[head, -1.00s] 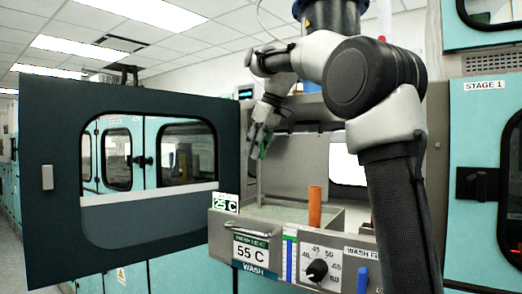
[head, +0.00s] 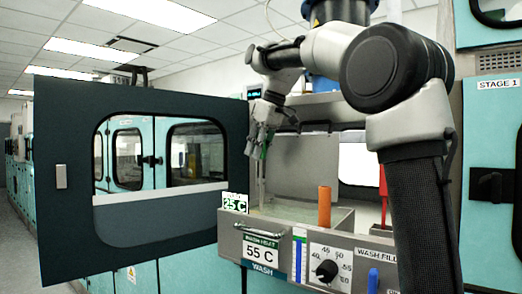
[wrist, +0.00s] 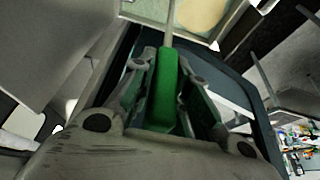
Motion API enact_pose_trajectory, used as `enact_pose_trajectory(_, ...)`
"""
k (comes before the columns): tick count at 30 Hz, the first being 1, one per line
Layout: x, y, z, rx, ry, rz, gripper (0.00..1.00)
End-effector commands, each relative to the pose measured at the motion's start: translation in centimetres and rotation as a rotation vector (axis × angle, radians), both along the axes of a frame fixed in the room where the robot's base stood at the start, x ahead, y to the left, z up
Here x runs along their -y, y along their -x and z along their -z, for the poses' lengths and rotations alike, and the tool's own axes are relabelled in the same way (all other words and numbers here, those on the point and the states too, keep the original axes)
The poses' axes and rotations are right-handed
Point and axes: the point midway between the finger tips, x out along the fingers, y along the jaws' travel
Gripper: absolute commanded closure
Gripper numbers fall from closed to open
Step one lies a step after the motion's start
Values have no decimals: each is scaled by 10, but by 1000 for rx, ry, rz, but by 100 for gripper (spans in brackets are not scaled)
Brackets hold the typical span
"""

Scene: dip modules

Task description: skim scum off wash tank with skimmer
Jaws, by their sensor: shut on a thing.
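My gripper (head: 263,140) is shut on the green handle (wrist: 168,90) of the skimmer, over the wash tank (head: 345,218). The green handle also shows as a small strip in the head view. The skimmer's thin grey shaft (head: 262,185) hangs nearly upright below my gripper, down toward the water in the tank. The skimmer's lower end is too small to make out. In the wrist view the shaft runs up to the top edge, beside a tan patch (wrist: 200,12) in the tank, perhaps scum.
An open dark door (head: 70,215) with a window stands left of the tank. An orange cylinder (head: 324,206) stands upright at the tank's front. A red piece (head: 383,183) shows to the right. The front panel (head: 325,250) carries a knob and labels.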

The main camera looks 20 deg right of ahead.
Motion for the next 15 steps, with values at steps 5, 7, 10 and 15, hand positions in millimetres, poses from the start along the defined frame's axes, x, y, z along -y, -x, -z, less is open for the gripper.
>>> enact_pose_trajectory(5, -10, 7, 0, 1, 0, -2, 100)
enact_pose_trajectory(7, -14, 10, -1, 3, 0, -1, 100)
enact_pose_trajectory(10, -19, 14, 0, 1, 1, -3, 100)
enact_pose_trajectory(15, -28, 20, -1, 1, 0, -3, 100)
